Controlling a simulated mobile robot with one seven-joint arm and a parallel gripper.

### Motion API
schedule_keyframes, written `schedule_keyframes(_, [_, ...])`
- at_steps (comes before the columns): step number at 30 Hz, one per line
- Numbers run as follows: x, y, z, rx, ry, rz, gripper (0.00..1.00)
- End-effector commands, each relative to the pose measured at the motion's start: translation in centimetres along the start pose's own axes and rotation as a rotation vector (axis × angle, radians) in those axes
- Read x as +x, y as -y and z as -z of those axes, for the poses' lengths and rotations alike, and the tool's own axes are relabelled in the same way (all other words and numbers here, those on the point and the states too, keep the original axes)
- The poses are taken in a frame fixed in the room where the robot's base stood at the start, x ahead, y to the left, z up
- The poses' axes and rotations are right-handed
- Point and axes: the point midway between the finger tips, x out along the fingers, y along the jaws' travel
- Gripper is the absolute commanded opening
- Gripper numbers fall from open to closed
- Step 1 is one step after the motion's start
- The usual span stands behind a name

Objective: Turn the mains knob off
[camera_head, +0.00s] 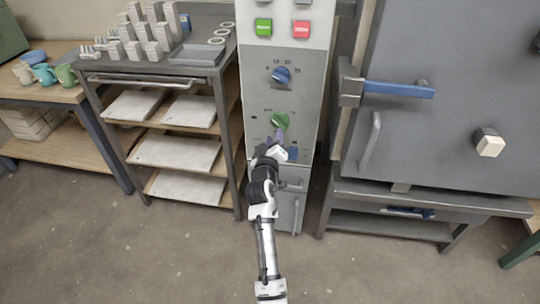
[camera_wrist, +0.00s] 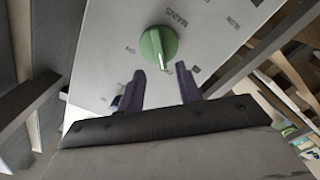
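The mains knob (camera_head: 280,120) is a round green knob on the front of the grey control panel (camera_head: 258,96), below the blue dial. In the wrist view the green knob (camera_wrist: 158,45) stands just beyond my fingertips, with the lettering MAINS beside it and ON marks around it. Its pointer ridge runs toward the lower right in that view. My gripper (camera_head: 275,142) is just below the knob in the head view. In the wrist view my gripper (camera_wrist: 160,72) has its two purple fingers spread apart with nothing between them. No contact with the knob shows.
A blue dial (camera_head: 281,75), a green button (camera_head: 263,26) and a red button (camera_head: 302,27) sit higher on the panel. A shelf rack (camera_head: 150,80) stands left; a kiln door with a blue handle (camera_head: 398,89) stands right. The floor in front is clear.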

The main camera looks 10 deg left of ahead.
Motion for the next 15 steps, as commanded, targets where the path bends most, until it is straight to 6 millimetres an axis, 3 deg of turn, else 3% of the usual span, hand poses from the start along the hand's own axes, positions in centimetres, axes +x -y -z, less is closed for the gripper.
schedule_keyframes(6, [-4.8,0.2,-0.1,0.0,0.0,0.002,0.35])
schedule_keyframes(15, [-7.7,0.1,-0.1,-0.001,0.001,0.001,0.35])
